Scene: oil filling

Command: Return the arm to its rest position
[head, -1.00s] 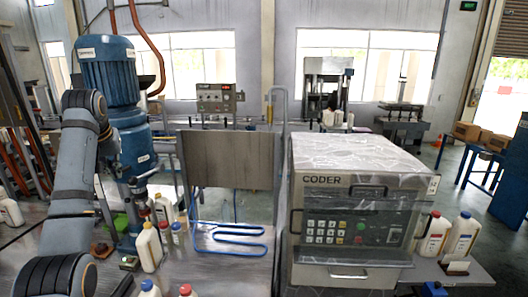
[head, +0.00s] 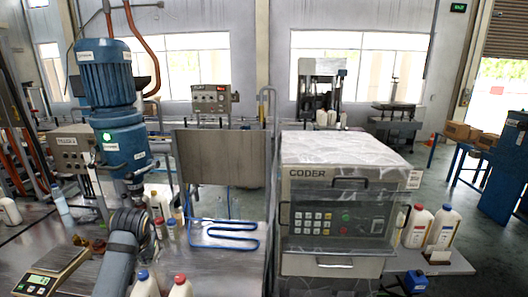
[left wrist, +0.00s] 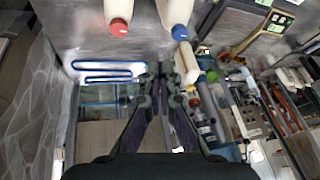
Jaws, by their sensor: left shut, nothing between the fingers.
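My left arm (head: 122,250) stands low at the lower left in the head view, in front of the blue machine (head: 112,110). The fingers of my left gripper (left wrist: 160,72) are shut and empty in the left wrist view; I cannot make them out clearly in the head view. A red-capped bottle (left wrist: 118,25) and a blue-capped bottle (left wrist: 180,30) stand beyond the fingertips there, apart from them. The same red-capped bottle (head: 181,288) and blue-capped bottle (head: 144,287) show at the bottom of the head view. My right gripper is not in view.
The CODER machine (head: 340,190) stands right of centre, with bottles (head: 416,228) on its right. A blue wire rack (head: 225,230) lies on the metal table (head: 225,265). A scale (head: 55,268) sits at the lower left. Several bottles stand close behind my arm.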

